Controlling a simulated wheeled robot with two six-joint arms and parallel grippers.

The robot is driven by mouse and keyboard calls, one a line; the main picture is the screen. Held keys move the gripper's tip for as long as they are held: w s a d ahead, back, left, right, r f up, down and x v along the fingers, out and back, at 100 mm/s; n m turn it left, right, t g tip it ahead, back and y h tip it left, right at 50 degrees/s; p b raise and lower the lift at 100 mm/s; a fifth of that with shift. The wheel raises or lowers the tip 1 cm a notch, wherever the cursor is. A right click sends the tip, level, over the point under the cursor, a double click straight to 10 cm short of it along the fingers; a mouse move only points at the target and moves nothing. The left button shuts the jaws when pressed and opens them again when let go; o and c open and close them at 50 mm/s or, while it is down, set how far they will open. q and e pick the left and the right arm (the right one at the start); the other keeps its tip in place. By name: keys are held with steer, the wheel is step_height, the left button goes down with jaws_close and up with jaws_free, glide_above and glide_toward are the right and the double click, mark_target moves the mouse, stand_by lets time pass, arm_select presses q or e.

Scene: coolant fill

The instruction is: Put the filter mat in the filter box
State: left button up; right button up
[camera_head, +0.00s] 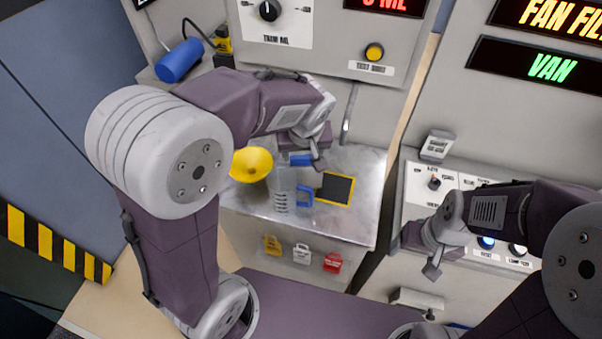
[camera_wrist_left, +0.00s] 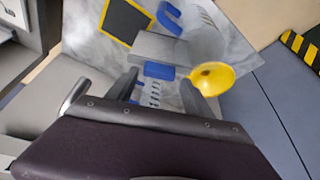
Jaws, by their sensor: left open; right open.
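The filter mat (camera_head: 337,188), a dark rectangle with a yellow border, lies flat on the metal worktop (camera_head: 345,228); it also shows at the top of the left wrist view (camera_wrist_left: 124,18). My left gripper (camera_head: 302,160) is open above the worktop, left of the mat and apart from it. In the left wrist view a flat grey piece with a blue grip (camera_wrist_left: 160,48) lies just beyond its fingers (camera_wrist_left: 160,80). I cannot tell whether that is the filter box. My right gripper (camera_head: 413,256) is open and empty by the right cabinet.
A yellow funnel (camera_head: 251,164) and a clear jug with a blue handle (camera_head: 305,196) stand on the worktop, left of the mat. A blue cylinder (camera_head: 180,61) lies at the back left. A panel with knobs and buttons (camera_head: 420,183) is at right. Bare worktop lies right of the mat.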

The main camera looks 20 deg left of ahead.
mark_target(301, 160)
arm_select(q)
steer(key=x, duration=0.4)
steer(key=shift+w+f, duration=0.2)
steer(key=shift+f, duration=0.1)
steer(key=shift+s+r, duration=0.1)
steer(key=c, duration=0.9)
jaws_close()
